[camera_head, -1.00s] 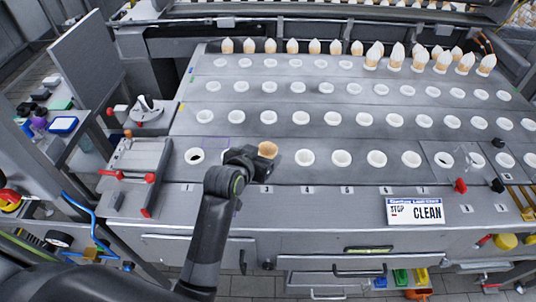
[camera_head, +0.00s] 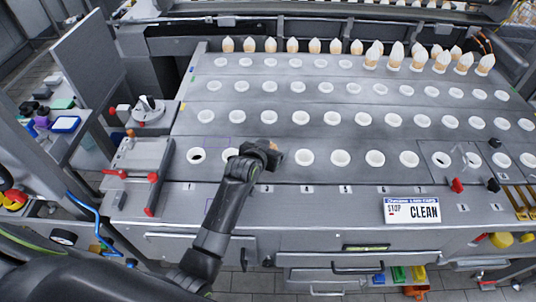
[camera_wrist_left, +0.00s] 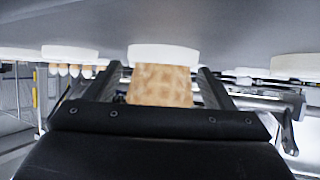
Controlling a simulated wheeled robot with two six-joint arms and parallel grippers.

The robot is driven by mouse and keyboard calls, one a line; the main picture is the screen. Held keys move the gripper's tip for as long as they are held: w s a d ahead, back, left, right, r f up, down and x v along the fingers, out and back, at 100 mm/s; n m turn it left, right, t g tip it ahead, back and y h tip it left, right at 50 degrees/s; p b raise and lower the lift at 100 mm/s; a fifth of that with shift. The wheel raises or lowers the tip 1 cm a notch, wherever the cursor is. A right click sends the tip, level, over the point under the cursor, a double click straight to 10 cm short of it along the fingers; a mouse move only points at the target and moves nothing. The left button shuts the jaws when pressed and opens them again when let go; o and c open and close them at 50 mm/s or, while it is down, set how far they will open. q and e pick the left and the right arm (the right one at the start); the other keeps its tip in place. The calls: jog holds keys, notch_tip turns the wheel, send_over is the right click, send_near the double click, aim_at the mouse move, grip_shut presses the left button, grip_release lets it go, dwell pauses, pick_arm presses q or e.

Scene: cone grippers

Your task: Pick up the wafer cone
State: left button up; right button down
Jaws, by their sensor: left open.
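The tan wafer cone (camera_wrist_left: 162,85) has a waffle pattern and meets a white ring (camera_wrist_left: 163,54) in the left wrist view. My left gripper (camera_wrist_left: 162,90) is open, with one finger on each side of the cone and a visible gap on both sides. In the head view my left gripper (camera_head: 271,154) is low over the front row of rings and hides most of the cone. Only a small tan patch of the cone (camera_head: 277,158) shows there. My right gripper is not in view.
Rows of empty white rings (camera_head: 340,158) cover the grey bench top (camera_head: 330,135). Filled cones with white tops (camera_head: 314,46) stand along the back. A red-handled fixture (camera_head: 138,172) is at the left, and a CLEAN sign (camera_head: 411,210) is at the front edge.

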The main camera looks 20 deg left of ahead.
pick_arm(q)
jog(key=c, duration=0.7)
jog(key=shift+c, duration=0.2)
